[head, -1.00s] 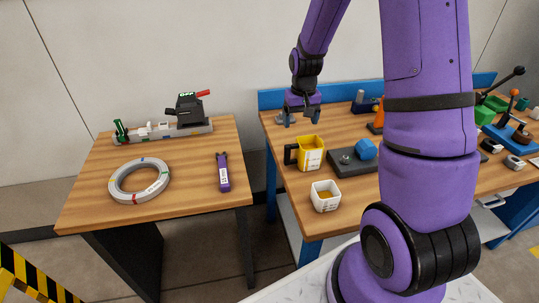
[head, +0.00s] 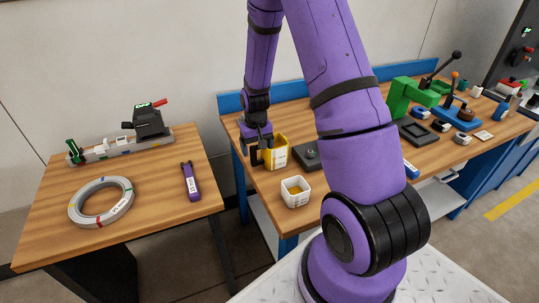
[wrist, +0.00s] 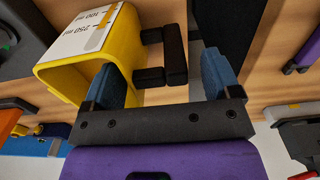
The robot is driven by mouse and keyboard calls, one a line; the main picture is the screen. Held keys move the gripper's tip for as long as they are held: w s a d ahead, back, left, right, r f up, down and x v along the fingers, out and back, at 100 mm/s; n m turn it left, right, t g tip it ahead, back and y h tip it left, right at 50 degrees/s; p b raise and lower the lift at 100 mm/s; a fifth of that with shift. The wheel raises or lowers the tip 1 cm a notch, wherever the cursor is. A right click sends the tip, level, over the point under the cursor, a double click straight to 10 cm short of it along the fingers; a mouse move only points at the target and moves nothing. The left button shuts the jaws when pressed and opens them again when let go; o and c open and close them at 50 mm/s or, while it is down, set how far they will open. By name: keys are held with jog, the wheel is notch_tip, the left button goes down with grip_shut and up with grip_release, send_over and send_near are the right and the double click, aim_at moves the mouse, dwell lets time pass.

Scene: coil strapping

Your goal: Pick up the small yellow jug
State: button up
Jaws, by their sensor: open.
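The small yellow jug (head: 276,157), with a white marked label and a black handle, stands on the right workbench near its left end. In the wrist view the jug (wrist: 75,71) fills the upper left, with its handle (wrist: 172,50) pointing right. My gripper (head: 260,152) is at the handle side of the jug. In the wrist view my gripper (wrist: 162,76) is open, its two blue-grey fingers on either side of the handle. The left finger overlaps the jug's yellow wall; I cannot tell whether it touches.
A white cup (head: 296,198) stands in front of the jug, and a dark block (head: 304,161) lies to its right. A left table (head: 150,190) holds a strap coil (head: 76,206), a purple tool (head: 190,181) and a strapping device (head: 150,122). A gap separates the tables.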

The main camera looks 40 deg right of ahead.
jog(key=shift+f, duration=0.75)
jog(key=shift+c, duration=0.2)
jog(key=c, duration=1.1)
jog(key=shift+r, duration=0.25)
jog(key=shift+r, duration=4.7)
jog(key=shift+r, duration=0.1)
